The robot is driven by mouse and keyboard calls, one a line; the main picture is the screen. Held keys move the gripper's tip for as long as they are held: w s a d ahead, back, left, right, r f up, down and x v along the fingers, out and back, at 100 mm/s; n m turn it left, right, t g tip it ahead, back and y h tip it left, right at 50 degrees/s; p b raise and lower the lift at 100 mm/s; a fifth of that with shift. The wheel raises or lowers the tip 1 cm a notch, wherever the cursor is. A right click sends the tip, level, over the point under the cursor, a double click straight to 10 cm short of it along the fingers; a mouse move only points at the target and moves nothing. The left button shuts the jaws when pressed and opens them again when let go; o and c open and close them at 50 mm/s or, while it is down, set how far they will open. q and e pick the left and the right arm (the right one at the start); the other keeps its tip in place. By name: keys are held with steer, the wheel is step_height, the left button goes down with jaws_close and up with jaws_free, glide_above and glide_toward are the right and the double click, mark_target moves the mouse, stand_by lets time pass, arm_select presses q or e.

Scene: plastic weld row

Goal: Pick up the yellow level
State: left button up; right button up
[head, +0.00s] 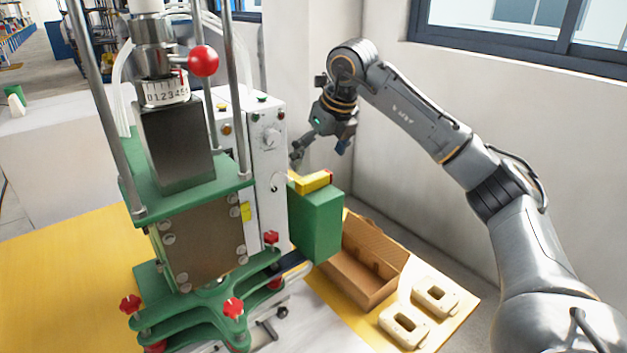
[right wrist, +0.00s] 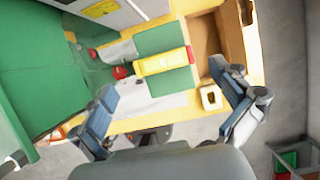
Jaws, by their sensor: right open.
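The yellow level (head: 313,182), with red at its end, lies on top of a green box (head: 316,222) on the right side of the green machine. In the right wrist view the level (right wrist: 165,63) shows across the green box (right wrist: 163,40), ahead of and between my fingers. My right gripper (head: 320,150) is open and empty, above and apart from the level. In the right wrist view its two fingers (right wrist: 163,80) are spread wide, one on each side. My left gripper is in neither view.
The green machine with its upright rods (head: 96,110) and red knobs stands left of the level. A cardboard box (head: 365,285) and two cream-coloured parts (head: 436,296) sit on the yellow table to the right. A wall and window (head: 510,45) are behind my right arm.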

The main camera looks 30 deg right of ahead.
mark_target(315, 177)
steer(key=shift+f+p, duration=0.6)
steer(key=shift+f, duration=0.25)
steer(key=x, duration=0.2)
steer(key=shift+w+d+f+p, duration=0.1)
steer(key=shift+d+f+p, duration=0.15)
steer(key=shift+p, duration=0.15)
steer(key=shift+w+f, duration=0.2)
steer(key=shift+f, duration=0.1)
steer(key=shift+a, duration=0.1)
steer(key=c, duration=0.8)
steer(key=shift+c, duration=1.2)
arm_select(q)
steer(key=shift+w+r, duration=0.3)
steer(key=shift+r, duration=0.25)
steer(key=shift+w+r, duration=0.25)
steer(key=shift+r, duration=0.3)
